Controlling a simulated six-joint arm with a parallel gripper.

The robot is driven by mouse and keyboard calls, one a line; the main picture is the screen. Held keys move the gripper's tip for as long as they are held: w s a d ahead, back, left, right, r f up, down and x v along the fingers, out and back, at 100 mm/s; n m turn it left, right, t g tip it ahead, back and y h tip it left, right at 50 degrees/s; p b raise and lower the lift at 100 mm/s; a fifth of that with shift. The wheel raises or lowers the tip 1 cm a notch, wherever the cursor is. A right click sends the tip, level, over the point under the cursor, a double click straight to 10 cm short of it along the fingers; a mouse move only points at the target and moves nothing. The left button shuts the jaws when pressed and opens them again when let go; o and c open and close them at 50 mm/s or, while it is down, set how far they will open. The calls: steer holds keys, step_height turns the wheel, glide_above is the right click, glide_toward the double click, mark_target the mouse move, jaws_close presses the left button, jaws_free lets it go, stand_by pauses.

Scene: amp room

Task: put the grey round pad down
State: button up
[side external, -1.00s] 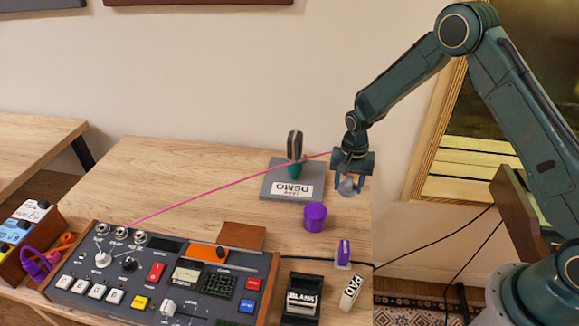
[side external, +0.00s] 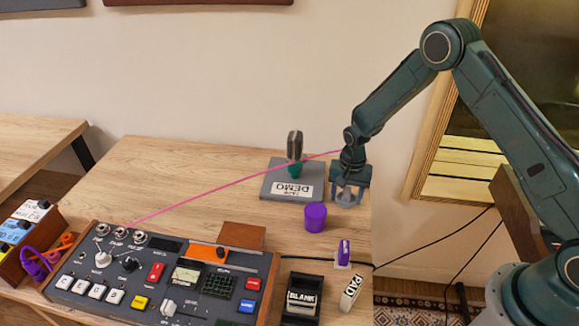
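The grey round pad (side external: 346,197) is between the fingers of my gripper (side external: 347,195), low over the right side of the wooden table. My gripper points down and looks shut on the pad, with its fingers on both sides of it. The pad is small here, and I cannot tell whether its underside touches the table. The fingers partly hide it.
A grey DEMO stand (side external: 271,188) with a microphone is just left of my gripper. A purple cylinder (side external: 315,217) stands close in front. A pink line runs to my wrist from the control console (side external: 165,275). The table's right edge is near.

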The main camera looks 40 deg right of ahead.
mark_target(349, 191)
steer(key=shift+o, duration=0.9)
step_height(349, 191, up, 14)
steer(key=shift+d, duration=0.15)
steer(key=shift+s, duration=0.1)
stand_by(0.5)
